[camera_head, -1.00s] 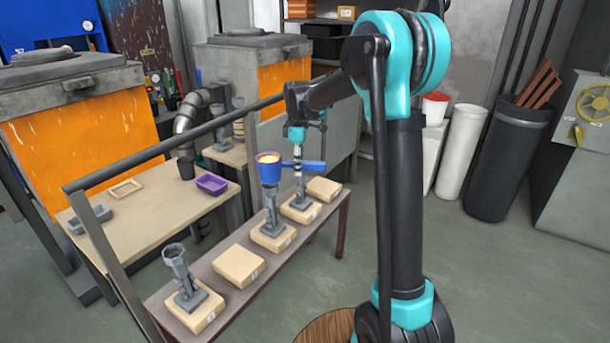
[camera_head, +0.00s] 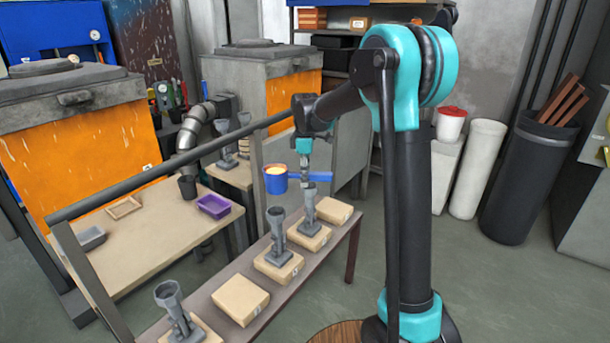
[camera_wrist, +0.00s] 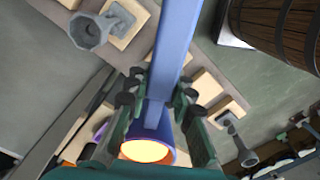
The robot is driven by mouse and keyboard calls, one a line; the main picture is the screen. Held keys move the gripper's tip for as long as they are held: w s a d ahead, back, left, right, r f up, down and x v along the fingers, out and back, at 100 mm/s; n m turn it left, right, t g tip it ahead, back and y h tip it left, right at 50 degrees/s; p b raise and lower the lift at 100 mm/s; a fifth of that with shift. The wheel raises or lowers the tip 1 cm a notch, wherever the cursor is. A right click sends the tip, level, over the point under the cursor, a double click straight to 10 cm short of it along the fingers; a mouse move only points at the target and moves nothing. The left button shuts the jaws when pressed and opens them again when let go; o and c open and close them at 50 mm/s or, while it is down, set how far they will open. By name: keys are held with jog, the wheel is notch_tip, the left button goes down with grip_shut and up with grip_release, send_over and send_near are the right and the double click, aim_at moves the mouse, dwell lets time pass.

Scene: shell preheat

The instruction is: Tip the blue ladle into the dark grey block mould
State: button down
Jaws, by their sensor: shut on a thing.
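The blue ladle (camera_head: 275,185) has a round cup with glowing orange-yellow contents and a flat handle; the cup looks about level. My gripper (camera_head: 306,174) is shut on its handle, which also shows in the wrist view (camera_wrist: 173,45). The ladle is in the air above the low bench, apart from the funnel-topped grey pieces below. A grey block-shaped piece (camera_head: 91,238) lies at the left of the wooden table; it looks like the dark grey block mould, but its inside is too small to make out. The ladle is well to the right of it.
Funnel-topped grey pieces (camera_head: 278,240) stand on tan blocks along the low bench (camera_head: 217,291). The wooden table (camera_head: 150,222) bears a purple tray (camera_head: 214,206), a dark cup (camera_head: 188,188) and a wooden frame (camera_head: 123,207). A dark rail (camera_head: 160,174) crosses between bench and table.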

jog(key=shift+w+d+f+t+h, duration=0.1)
jog(key=shift+w+f+t+h, duration=0.05)
jog(key=shift+f+t, duration=0.8)
jog(key=shift+w+f+t+h, duration=0.15)
jog(key=shift+f+t, duration=0.4)
jog(key=shift+t, duration=0.7)
jog(key=shift+t, duration=0.6)
jog(key=shift+s+f+t+h, duration=0.1)
jog(key=shift+t+h, duration=0.05)
jog(key=shift+t, duration=0.85)
jog(key=shift+s+f+t+h, duration=0.1)
jog(key=shift+t+h, duration=0.05)
jog(key=shift+t, duration=0.85)
dwell(1.5)
jog(key=shift+s+r+t, duration=0.1)
jog(key=shift+s+t, duration=0.05)
jog(key=shift+t, duration=0.75)
dwell(0.8)
